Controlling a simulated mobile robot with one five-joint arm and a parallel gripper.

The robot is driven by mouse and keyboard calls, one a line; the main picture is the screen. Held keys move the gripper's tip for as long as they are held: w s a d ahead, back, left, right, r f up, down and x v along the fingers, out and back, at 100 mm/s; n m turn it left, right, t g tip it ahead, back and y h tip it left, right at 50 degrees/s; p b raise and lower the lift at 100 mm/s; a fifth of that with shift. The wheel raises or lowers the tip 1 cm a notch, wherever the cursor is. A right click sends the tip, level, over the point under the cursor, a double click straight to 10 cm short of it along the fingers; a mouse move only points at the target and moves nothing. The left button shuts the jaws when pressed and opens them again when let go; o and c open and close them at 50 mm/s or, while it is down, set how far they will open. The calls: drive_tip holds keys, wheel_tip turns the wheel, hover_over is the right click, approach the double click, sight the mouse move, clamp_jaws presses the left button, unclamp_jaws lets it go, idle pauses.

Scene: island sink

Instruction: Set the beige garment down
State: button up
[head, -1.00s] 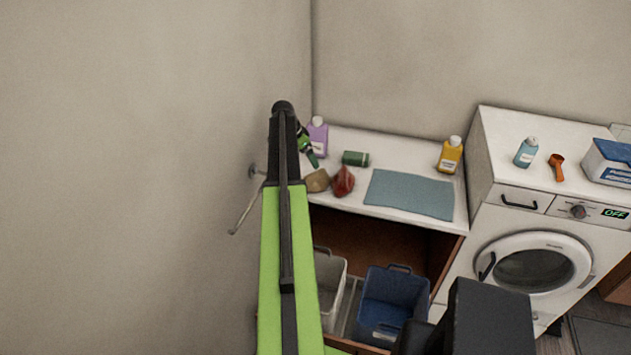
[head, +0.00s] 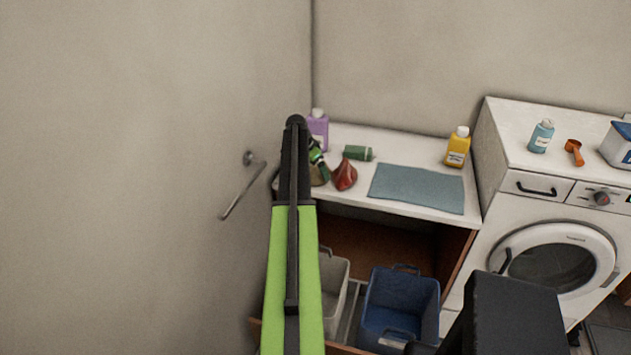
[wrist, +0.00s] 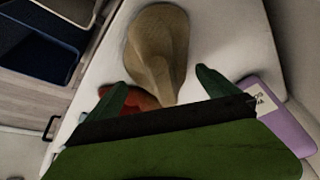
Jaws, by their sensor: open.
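The beige garment (head: 317,178) lies bunched on the white counter, mostly hidden behind my gripper in the head view. In the wrist view the beige garment (wrist: 155,45) is a lump that narrows to a peak pointing toward my gripper. My gripper (wrist: 162,84) is open, with one green finger on each side of the peak. My gripper also shows in the head view (head: 319,162), at the garment. I cannot tell whether the fingers touch the cloth.
A red cloth (head: 344,176) lies right beside the garment. Bins (head: 398,305) stand below. A wall rail (head: 240,190) is at left.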

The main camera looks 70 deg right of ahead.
drive_tip(key=shift+d+f, duration=0.1)
drive_tip(key=shift+f, duration=0.2)
drive_tip(key=c, duration=1.7)
